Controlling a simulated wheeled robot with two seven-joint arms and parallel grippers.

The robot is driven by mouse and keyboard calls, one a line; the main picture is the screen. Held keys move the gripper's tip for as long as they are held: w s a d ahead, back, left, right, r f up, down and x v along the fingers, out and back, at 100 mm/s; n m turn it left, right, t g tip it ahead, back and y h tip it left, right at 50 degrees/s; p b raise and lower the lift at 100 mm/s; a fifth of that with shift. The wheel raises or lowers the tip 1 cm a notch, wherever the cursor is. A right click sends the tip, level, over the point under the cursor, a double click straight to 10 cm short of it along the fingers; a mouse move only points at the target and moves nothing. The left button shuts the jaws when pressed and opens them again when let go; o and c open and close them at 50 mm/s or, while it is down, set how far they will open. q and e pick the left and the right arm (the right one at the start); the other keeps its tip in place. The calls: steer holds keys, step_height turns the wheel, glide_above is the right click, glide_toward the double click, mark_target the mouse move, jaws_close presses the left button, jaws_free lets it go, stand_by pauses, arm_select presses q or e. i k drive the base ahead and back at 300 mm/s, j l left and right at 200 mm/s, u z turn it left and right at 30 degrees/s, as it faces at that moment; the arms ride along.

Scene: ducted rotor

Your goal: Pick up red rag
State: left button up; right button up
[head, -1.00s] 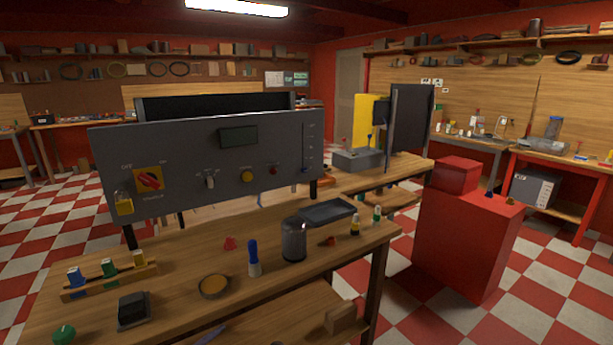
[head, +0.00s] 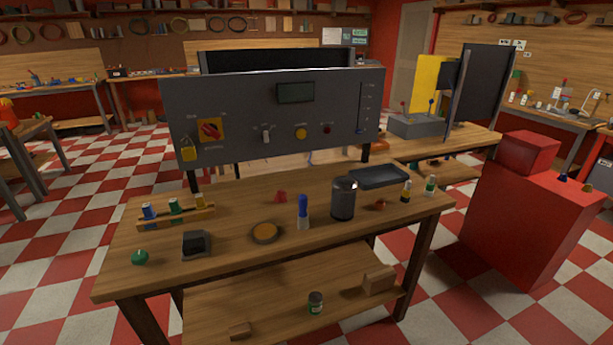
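A small crumpled red thing (head: 280,197), which may be the red rag, lies on the wooden workbench (head: 330,240) behind a blue-topped bottle (head: 303,212). A smaller reddish-brown piece (head: 380,205) lies to the right of the dark metal canister (head: 343,199). I cannot tell for sure which of these is the rag. Neither of my grippers shows in the head view.
A grey control panel (head: 350,110) stands behind the bench. A round orange dish (head: 265,233), a black block (head: 196,245), a green knob (head: 140,258) and a dark tray (head: 378,177) are on the bench. A red cabinet (head: 520,230) stands at right. Checkered floor is open at left.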

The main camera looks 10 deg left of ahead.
mark_target(281, 197)
steer(key=i+l+u, duration=0.2)
steer(key=u, duration=0.2)
steer(key=i+l+u, duration=0.25)
steer(key=u, duration=0.15)
steer(key=i+l+u, duration=0.1)
steer(key=l+u, duration=0.25)
